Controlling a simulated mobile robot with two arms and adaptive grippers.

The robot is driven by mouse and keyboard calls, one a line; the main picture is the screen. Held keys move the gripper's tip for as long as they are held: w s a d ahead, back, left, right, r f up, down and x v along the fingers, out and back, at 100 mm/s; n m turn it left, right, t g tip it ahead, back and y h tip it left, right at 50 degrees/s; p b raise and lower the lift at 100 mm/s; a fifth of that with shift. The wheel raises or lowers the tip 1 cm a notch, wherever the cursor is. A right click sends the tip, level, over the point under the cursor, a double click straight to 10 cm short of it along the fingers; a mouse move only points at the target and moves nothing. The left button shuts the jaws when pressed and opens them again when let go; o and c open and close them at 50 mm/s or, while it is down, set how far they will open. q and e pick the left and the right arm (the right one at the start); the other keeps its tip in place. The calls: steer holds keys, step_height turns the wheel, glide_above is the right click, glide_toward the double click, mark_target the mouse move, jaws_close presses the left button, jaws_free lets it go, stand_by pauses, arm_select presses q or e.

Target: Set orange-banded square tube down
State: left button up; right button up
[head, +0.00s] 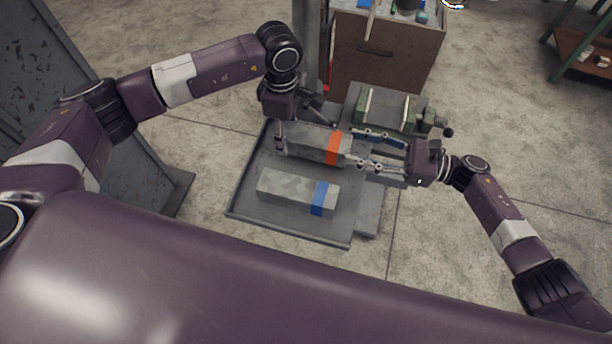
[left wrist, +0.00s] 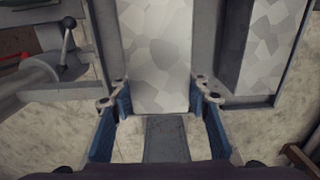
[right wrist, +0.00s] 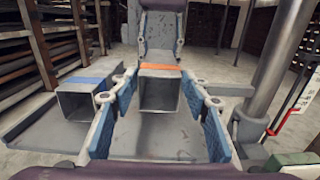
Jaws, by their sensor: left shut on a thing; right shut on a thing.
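The orange-banded square tube (head: 308,143) is a grey mottled tube with an orange band near its right end. It lies level over the back part of the grey tray (head: 246,205); I cannot tell whether it touches the tray. My left gripper (head: 281,138) is shut on its left end, and the fingers flank the tube (left wrist: 158,60) in the left wrist view. My right gripper (head: 352,150) is shut on its banded end. The right wrist view shows the open square end of the tube (right wrist: 159,92) between the blue finger pads.
A blue-banded square tube (head: 290,190) lies on the tray in front, parallel and apart. A vise with green jaws (head: 388,105) stands behind to the right. A grey column (head: 305,50) and a brown cabinet (head: 385,62) stand further back. Tray surface shows between the tubes.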

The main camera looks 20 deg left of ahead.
arm_select(q)
steer(key=shift+f, duration=0.4)
arm_select(e)
steer(key=shift+f, duration=0.4)
arm_select(q)
steer(key=shift+a+f+b, duration=0.15)
steer(key=shift+f+b, duration=0.6)
steer(key=shift+b, duration=0.2)
arm_select(e)
steer(key=shift+a+f, duration=0.1)
steer(key=shift+f, duration=0.55)
arm_select(q)
steer(key=shift+f+b, duration=0.45)
arm_select(e)
steer(key=shift+f, duration=0.5)
arm_select(q)
steer(key=o, duration=1.6)
steer(key=shift+r, duration=0.2)
arm_select(e)
steer(key=o, duration=1.6)
steer(key=shift+r, duration=0.15)
arm_select(q)
steer(key=shift+o, duration=0.2)
arm_select(e)
steer(key=shift+o, duration=0.2)
arm_select(q)
step_height(320, 180, up, 12)
steer(key=shift+f, duration=0.1)
arm_select(e)
steer(key=d, duration=1.2)
